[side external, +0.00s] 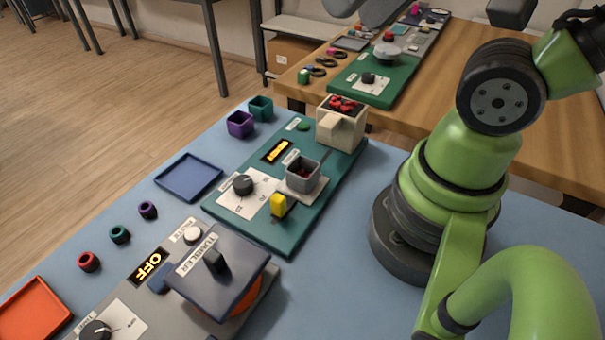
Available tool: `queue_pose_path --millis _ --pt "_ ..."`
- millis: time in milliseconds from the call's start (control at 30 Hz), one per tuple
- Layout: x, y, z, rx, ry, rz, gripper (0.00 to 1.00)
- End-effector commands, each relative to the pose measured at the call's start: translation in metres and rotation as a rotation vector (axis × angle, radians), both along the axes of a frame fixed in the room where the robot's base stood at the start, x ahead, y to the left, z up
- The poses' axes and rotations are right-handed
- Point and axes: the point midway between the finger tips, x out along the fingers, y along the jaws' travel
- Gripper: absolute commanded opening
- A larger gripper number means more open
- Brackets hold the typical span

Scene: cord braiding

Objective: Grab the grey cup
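The grey cup (303,175) is a small square, open-topped cup on the teal board. It stands upright on a light grey plate (318,190), and some dark red bits show inside it. My gripper cannot be made out in this view. My green arm is at the right, with its base to the right of the board. Nothing is seen touching the cup.
A yellow block (278,204) stands just in front of the cup, and a black knob (243,184) is to its left. A beige hopper (341,123) with red pieces is behind. The tumbler (222,268) is nearer the camera. A blue tray (189,177) lies left.

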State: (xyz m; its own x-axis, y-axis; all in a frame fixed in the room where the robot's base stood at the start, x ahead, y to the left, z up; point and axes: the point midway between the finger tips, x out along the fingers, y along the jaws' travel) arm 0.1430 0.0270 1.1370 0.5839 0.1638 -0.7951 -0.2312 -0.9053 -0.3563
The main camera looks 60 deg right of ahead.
Motion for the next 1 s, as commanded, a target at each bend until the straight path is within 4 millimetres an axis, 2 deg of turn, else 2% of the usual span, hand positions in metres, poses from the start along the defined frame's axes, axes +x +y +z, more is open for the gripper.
queue_pose_path --millis 33,100,367,533,667,767,900,1000 --pt "0.000 0.000 0.000 0.000 0.000 0.000 0.67" --pt "0.000 0.000 0.000 0.000 0.000 0.000 0.81" --pt "0.000 0.000 0.000 -0.002 0.001 0.002 0.81" --pt "0.013 -0.002 -0.010 -0.105 0.040 0.126 0.81" --pt "0.036 -0.006 -0.033 -0.290 0.113 0.393 0.81" --pt "0.055 -0.008 -0.058 -0.436 0.169 0.664 0.81" --pt "0.073 -0.010 -0.100 -0.593 0.234 1.076 0.81" --pt "0.081 -0.011 -0.131 -0.659 0.259 1.356 0.81"
